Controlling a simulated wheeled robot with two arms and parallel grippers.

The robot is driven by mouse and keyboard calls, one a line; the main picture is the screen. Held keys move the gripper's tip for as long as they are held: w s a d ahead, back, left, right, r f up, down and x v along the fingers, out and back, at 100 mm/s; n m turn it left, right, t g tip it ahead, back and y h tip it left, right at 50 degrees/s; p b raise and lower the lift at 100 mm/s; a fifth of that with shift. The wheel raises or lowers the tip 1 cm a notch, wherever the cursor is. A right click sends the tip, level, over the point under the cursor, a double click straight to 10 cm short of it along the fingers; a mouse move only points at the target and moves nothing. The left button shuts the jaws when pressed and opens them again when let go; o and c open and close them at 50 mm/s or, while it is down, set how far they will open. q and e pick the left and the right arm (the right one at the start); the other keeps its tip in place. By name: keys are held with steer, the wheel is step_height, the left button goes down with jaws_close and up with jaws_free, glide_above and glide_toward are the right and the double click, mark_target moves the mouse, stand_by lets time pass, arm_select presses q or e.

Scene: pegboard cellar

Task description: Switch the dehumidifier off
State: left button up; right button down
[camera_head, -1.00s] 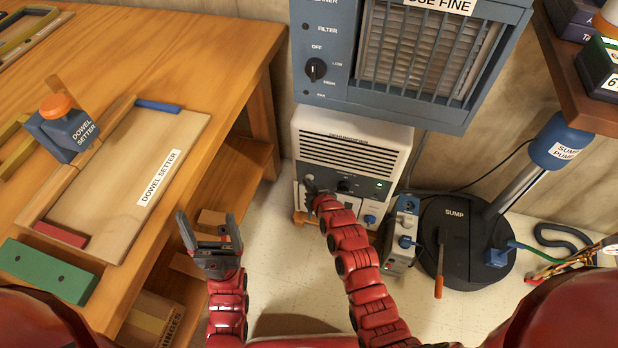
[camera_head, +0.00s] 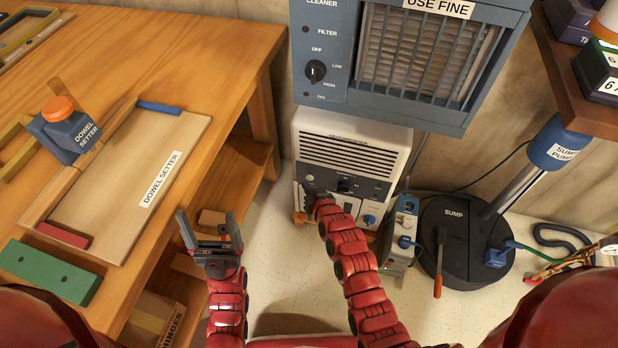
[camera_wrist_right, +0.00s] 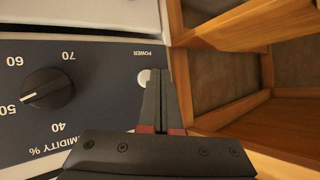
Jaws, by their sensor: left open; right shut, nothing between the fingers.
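The dehumidifier (camera_head: 352,150) is a white unit with a dark control panel, standing on the floor under the blue air cleaner. Its round, pale POWER button (camera_wrist_right: 144,77) and black humidity knob (camera_wrist_right: 46,88) show in the right wrist view. My right gripper (camera_head: 308,190) is shut and empty at the left of the panel. In the wrist view its fingertips (camera_wrist_right: 156,75) are at the button's edge and partly cover it; I cannot tell if they touch. No lit green lamp shows on the panel. My left gripper (camera_head: 210,226) is open and empty beside the bench.
The air cleaner (camera_head: 420,55) overhangs the dehumidifier. A wooden bench (camera_head: 225,60) with a dowel setter stands left. A small grey box with blue plugs (camera_head: 402,235) and the sump pump (camera_head: 462,215) stand right. Pale floor lies between.

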steer(key=s+a+p, duration=0.2)
steer(key=s+p, duration=0.1)
steer(key=s, duration=0.2)
steer(key=shift+s+p, duration=0.35)
stand_by(0.3)
